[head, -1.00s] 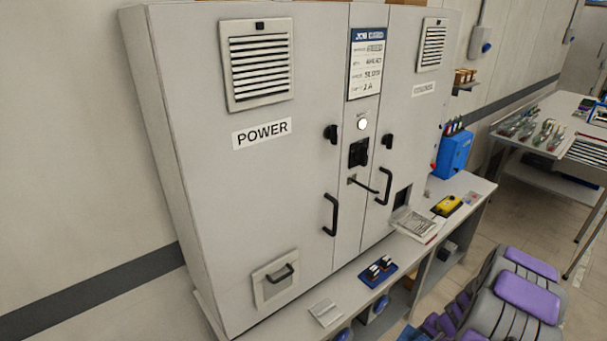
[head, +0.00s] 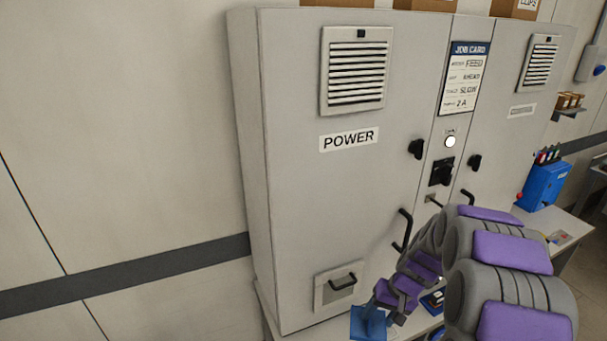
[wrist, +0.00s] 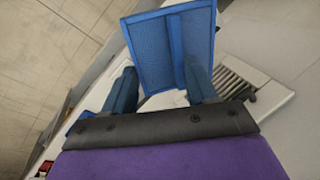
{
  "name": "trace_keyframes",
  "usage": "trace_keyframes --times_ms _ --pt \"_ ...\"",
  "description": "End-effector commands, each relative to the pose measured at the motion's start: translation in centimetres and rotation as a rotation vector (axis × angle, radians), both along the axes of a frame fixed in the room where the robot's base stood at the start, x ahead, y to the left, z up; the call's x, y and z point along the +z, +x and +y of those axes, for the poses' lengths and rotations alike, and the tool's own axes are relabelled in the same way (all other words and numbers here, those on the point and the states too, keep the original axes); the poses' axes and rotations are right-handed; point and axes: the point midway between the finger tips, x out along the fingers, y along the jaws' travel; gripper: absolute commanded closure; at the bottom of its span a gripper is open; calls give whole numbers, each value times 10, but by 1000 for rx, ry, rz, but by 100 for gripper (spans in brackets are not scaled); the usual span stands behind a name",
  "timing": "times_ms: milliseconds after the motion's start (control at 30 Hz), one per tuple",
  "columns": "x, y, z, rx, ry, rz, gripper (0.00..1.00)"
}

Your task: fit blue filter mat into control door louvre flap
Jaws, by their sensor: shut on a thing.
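The blue filter mat (head: 368,325) is a flat framed mesh with a middle rib. My gripper (wrist: 160,88) is shut on it, and it stands out beyond the fingers in the wrist view (wrist: 155,50). In the head view the mat is low, in front of the cabinet's left door, marked POWER. The cabinet's right door (head: 500,145) has a small label I cannot read and a louvre (head: 540,62) at its top. A slatted grey-white flap (wrist: 240,88) shows behind the mat in the wrist view. My arm hides the right door's lower part in the head view.
The POWER door (head: 300,220) has its own louvre (head: 356,70) and a small handled hatch (head: 340,287). Black door handles (head: 403,230) stick out. Bare wall is on the left.

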Motion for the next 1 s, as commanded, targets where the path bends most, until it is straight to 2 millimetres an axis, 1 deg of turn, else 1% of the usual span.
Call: trace_keyframes --times_ms 33,100,367,433,1000 --pt "7 5 12 33 -1 -3 72" --pt "15 10 25 71 0 -1 72" --pt "42 27 69 193 -2 -2 72" --pt "40 25 64 182 -2 2 72" --pt "39 24 63 182 -1 2 73"
